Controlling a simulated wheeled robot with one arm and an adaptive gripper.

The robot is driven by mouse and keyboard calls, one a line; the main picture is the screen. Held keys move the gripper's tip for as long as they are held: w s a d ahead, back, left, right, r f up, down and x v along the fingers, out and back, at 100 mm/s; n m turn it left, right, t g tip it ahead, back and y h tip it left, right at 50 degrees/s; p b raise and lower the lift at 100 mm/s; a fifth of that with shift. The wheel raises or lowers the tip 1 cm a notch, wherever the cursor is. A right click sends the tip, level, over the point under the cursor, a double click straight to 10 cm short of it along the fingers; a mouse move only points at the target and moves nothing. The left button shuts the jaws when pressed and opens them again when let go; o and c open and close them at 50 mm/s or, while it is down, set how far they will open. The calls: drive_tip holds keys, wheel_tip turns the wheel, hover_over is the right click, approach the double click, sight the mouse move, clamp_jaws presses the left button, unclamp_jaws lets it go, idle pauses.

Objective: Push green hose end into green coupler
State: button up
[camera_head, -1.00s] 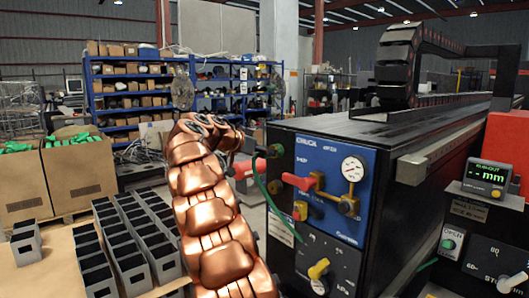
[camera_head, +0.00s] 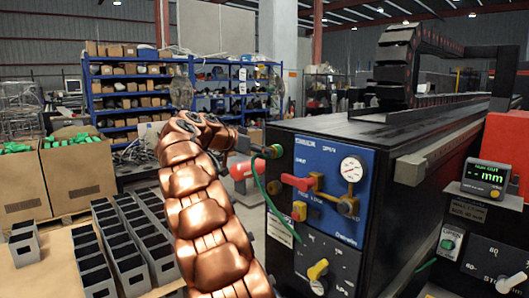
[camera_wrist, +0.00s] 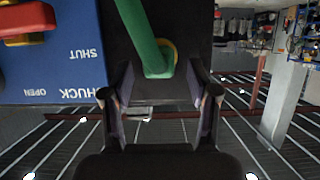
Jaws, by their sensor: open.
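The green hose (camera_wrist: 136,25) comes down from the top of the wrist view, and its lower end (camera_wrist: 158,70) lies against a yellow-rimmed round fitting (camera_wrist: 169,50) on the dark panel. I cannot tell whether it is seated. My gripper (camera_wrist: 160,100) is open, its two fingers apart below the hose end, with nothing visibly held between them. In the head view a green fitting (camera_head: 274,151) shows at the machine's upper left edge, with the thin green hose (camera_head: 266,197) hanging below. My copper arm hides most of my gripper there.
A red cylinder (camera_head: 241,170) shows beside my arm. Grey open boxes (camera_head: 125,250) stand on the left table.

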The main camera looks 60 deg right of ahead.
drive_tip(key=v, duration=1)
drive_tip(key=s+a+f+n+t+y+p, duration=0.1)
drive_tip(key=s+a+f+n+y, duration=0.2)
drive_tip(key=a, duration=0.9)
drive_tip(key=s+a+f+n+y+p, duration=0.2)
drive_tip(key=s+a+f+n+y, duration=0.1)
drive_tip(key=s+a+f+n, duration=0.5)
drive_tip(key=s+a+f+n+t+y+p, duration=0.1)
drive_tip(key=s+a+f+n+y, duration=0.3)
drive_tip(key=a, duration=1.2)
drive_tip(key=s+f+n+p, duration=0.1)
drive_tip(key=s+f, duration=0.2)
drive_tip(key=f, duration=0.3)
drive_tip(key=shift+f+n+t, duration=0.3)
drive_tip(key=shift+n, duration=0.1)
drive_tip(key=s+a+f+n+y, duration=0.1)
drive_tip(key=s+a+f, duration=0.1)
drive_tip(key=s+a, duration=0.1)
drive_tip(key=s+a+f+n+y, duration=0.1)
drive_tip(key=s+a+f+n, duration=0.1)
drive_tip(key=s+a, duration=0.2)
drive_tip(key=s+a+f+n+g+y+p, duration=0.1)
drive_tip(key=s+a+f, duration=0.1)
drive_tip(key=s+a, duration=0.1)
drive_tip(key=shift+s+a+f, duration=0.1)
drive_tip(key=shift+s+a, duration=0.3)
drive_tip(key=shift+s, duration=0.05)
